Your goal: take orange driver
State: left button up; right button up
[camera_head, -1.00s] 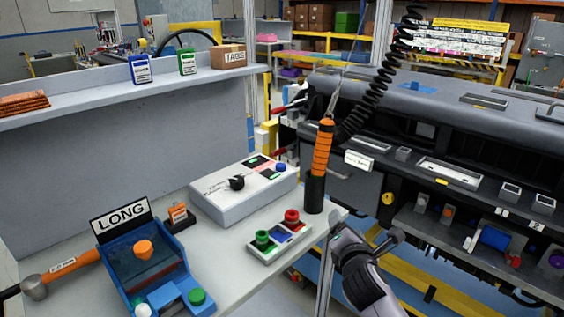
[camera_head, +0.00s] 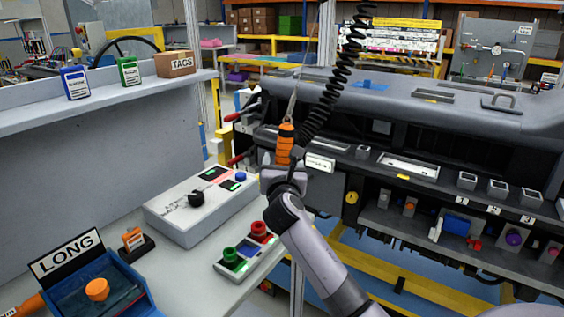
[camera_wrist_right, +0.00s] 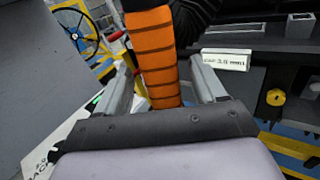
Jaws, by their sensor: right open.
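The orange driver (camera_head: 285,143) hangs upright from a cable beside a black coiled hose, above the table's right end. In the head view my right gripper (camera_head: 284,174) is in front of it and hides its lower part. In the right wrist view the driver's orange, dark-banded grip (camera_wrist_right: 154,55) stands between the two fingers of my right gripper (camera_wrist_right: 160,85). The fingers are apart, with a gap to the grip on the right side. Whether the left finger touches it I cannot tell. My left gripper is not in view.
A grey control box (camera_head: 205,205) and a button panel (camera_head: 246,250) lie on the table just left of my right arm. The dashboard module (camera_head: 430,130) stands close behind and to the right. A blue bin labelled LONG (camera_head: 90,290) is at the front left.

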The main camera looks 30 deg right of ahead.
jog(key=shift+x, duration=1.8)
jog(key=shift+r, duration=0.15)
grip_shut()
jog(key=shift+r, duration=0.15)
jog(key=shift+r, duration=0.1)
